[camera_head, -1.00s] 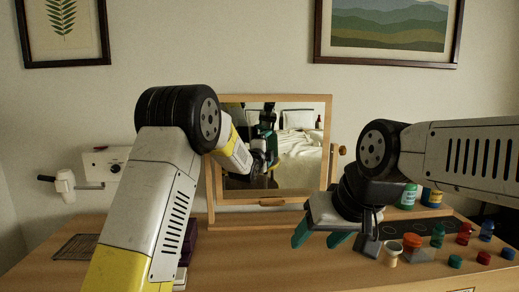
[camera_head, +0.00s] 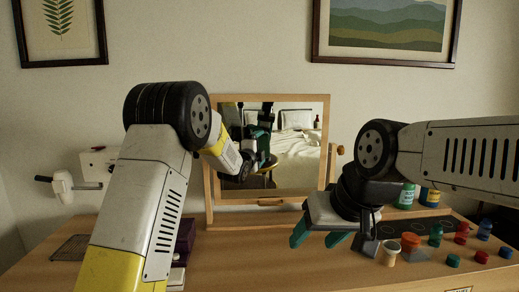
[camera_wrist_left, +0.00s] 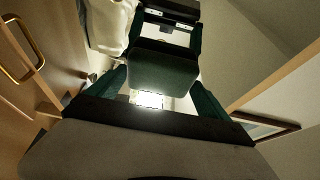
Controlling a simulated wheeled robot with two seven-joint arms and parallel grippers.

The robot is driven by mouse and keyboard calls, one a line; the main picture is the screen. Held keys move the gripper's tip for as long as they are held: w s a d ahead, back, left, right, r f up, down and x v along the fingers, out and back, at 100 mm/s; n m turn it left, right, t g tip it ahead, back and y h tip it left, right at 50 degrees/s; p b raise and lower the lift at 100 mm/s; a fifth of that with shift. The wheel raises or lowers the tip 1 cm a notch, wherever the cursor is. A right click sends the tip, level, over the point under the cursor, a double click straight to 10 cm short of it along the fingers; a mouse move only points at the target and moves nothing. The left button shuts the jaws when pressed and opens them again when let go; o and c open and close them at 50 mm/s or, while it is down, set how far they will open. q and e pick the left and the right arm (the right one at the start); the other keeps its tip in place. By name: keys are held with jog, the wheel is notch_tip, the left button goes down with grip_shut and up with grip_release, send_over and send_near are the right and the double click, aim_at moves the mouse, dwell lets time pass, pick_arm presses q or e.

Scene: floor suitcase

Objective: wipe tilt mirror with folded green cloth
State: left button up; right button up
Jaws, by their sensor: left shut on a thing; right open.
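The tilt mirror (camera_head: 298,170) stands upright in a wooden frame at the back of the dresser and reflects a bed and my arm. My left gripper (camera_head: 238,168) is at the left part of the mirror, largely hidden behind its own wrist. In the left wrist view it is shut on the folded green cloth (camera_wrist_left: 163,72), a dark green pad between its fingers. The gripper's reflection shows just beyond the cloth; I cannot tell whether cloth and glass touch. My right gripper (camera_head: 318,238) is open and empty, above the dresser in front of the mirror's right side.
A purple box (camera_head: 185,235) is partly behind my left arm.

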pick_arm(q)
jog(key=a, duration=0.8)
dwell(0.4)
jog(key=shift+s, duration=0.1)
jog(key=shift+s, duration=2.9)
jog(key=s, duration=0.3)
